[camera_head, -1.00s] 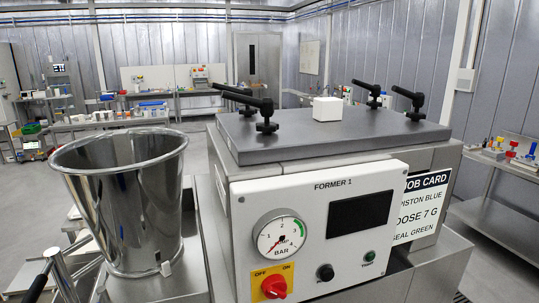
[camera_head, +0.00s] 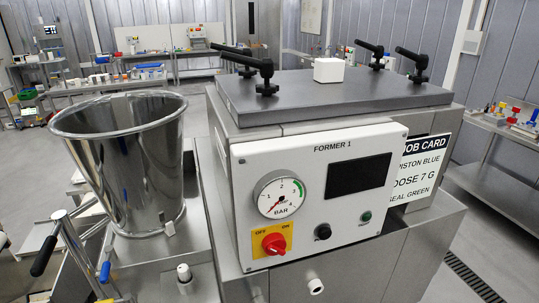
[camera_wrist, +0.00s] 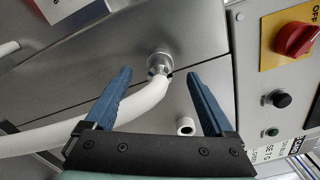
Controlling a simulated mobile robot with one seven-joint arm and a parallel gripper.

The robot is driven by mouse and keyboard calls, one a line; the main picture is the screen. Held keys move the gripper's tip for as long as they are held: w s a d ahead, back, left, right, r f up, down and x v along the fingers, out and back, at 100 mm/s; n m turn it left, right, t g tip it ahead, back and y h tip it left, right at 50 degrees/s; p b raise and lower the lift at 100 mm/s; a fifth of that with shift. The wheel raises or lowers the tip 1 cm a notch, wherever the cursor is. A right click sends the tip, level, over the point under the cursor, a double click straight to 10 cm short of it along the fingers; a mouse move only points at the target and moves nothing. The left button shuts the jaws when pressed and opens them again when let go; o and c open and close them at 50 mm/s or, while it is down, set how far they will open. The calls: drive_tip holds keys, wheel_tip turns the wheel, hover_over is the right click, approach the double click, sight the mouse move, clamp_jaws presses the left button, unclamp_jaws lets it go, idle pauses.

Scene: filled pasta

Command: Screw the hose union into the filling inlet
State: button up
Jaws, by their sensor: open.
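The hose union (camera_wrist: 158,62) is a ribbed metal fitting on the end of a white hose (camera_wrist: 140,108). In the wrist view it sits against the grey steel front of the former, where the filling inlet is hidden behind it. I cannot tell whether its thread is engaged. My gripper (camera_wrist: 160,76) is open, its two blue fingers on either side of the union and the hose end, with gaps on both sides. The hose bends away to the left below the union. In the head view I cannot make out the union or the gripper.
A white stub (camera_wrist: 185,126) sticks out near the right finger; it also shows in the head view (camera_head: 315,286). The control panel (camera_head: 345,225) carries a red switch (camera_head: 273,243). A steel hopper (camera_head: 130,170) stands at left, with a black-handled lever (camera_head: 43,256) below it.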

drive_tip(key=shift+p+v, duration=1.15)
drive_tip(key=shift+v, duration=1.3)
